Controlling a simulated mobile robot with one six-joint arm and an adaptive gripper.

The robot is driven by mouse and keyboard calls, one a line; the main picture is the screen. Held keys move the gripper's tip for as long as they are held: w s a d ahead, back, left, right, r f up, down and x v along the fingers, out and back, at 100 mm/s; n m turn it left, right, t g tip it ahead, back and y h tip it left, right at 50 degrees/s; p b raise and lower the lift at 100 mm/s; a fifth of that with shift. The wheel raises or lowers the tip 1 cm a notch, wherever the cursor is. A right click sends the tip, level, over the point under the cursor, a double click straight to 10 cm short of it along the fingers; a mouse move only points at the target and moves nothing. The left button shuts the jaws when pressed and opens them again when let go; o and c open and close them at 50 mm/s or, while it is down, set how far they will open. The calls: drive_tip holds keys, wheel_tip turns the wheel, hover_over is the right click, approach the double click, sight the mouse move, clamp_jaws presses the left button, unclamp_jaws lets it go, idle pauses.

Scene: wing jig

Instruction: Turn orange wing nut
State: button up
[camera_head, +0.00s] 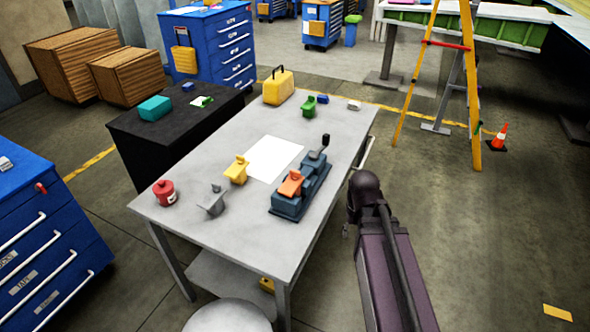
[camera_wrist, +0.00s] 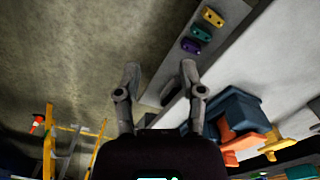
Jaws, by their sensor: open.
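The orange wing nut (camera_head: 291,184) sits on a dark blue jig (camera_head: 287,208) near the right edge of the grey table. A black-topped lever (camera_head: 320,147) stands at the jig's far end. In the wrist view, the orange wing nut (camera_wrist: 238,137) and the blue jig (camera_wrist: 232,104) are at lower right. My gripper (camera_wrist: 160,78) is open with nothing between its fingers, to the left of the jig in that view and apart from the wing nut. In the head view my arm is right of the table, and I cannot make out the fingers.
The table (camera_head: 235,292) also holds a yellow piece (camera_head: 237,172), a grey piece (camera_head: 212,203), a red can (camera_head: 164,192), a white sheet (camera_head: 273,159) and a yellow case (camera_head: 278,88). A lower shelf (camera_wrist: 165,80) carries small coloured pieces. A yellow ladder (camera_head: 470,80) stands behind right.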

drive_tip(key=w+a+r+n+p, duration=0.3)
drive_tip(key=w+a+r+p, duration=0.15)
drive_tip(key=w, duration=0.35)
drive_tip(key=w+a+r+n+p, duration=0.4)
drive_tip(key=w+r, duration=0.1)
drive_tip(key=w, duration=0.2)
wheel_tip(320, 180, up, 6)
drive_tip(key=n+p, duration=0.5)
drive_tip(key=p, duration=0.1)
hover_over(295, 171)
drive_tip(key=shift+w, duration=0.1)
drive_tip(key=shift+f, duration=0.15)
wheel_tip(295, 171, down, 14)
drive_tip(key=b, duration=1.3)
drive_tip(key=shift+r+b, duration=0.2)
drive_tip(key=shift+b, duration=0.1)
clamp_jaws()
